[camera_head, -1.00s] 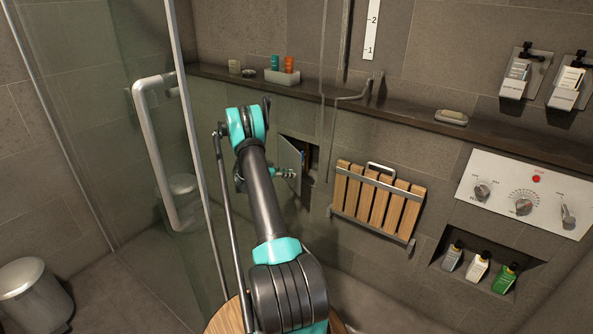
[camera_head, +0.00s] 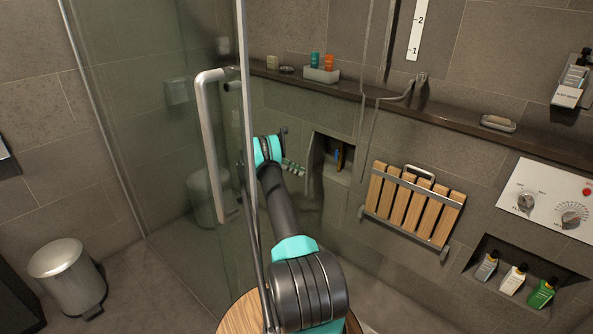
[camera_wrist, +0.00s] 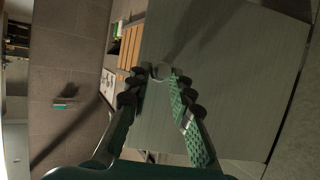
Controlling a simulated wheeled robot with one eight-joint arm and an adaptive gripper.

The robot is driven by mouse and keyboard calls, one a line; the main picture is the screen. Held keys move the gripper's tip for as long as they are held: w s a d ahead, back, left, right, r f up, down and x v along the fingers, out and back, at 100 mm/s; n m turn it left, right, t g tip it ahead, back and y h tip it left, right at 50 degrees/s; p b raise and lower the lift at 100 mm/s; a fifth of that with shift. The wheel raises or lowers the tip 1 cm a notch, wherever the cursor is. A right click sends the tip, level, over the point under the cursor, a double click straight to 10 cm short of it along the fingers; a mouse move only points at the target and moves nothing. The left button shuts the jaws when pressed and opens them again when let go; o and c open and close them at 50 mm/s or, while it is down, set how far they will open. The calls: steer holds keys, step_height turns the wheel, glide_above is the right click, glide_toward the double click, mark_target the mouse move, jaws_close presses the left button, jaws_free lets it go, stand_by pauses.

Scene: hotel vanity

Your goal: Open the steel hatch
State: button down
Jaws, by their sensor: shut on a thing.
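The steel hatch (camera_head: 314,163) stands swung out from a wall niche (camera_head: 337,176) and shows nearly edge-on in the head view. The niche is uncovered, with small dark and orange-brown items (camera_head: 340,157) inside. My gripper (camera_head: 296,167) is at the left of the hatch. In the wrist view the hatch (camera_wrist: 225,65) fills the middle as a flat grey panel. My gripper (camera_wrist: 158,82) is shut on its small ring pull (camera_wrist: 161,70); the exact contact is partly hidden by the fingertips.
A glass shower door with a thick handle (camera_head: 208,140) stands left, close to my arm. A slatted wooden fold-up seat (camera_head: 412,205) is on the wall right of the niche. A ledge (camera_head: 450,122) runs above. A bin (camera_head: 67,278) stands on the floor at left.

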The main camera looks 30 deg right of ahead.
steer(key=shift+a+f, duration=0.15)
steer(key=shift+a, duration=0.05)
steer(key=c, duration=1.4)
jaws_free()
steer(key=shift+o, duration=0.2)
step_height(320, 180, up, 10)
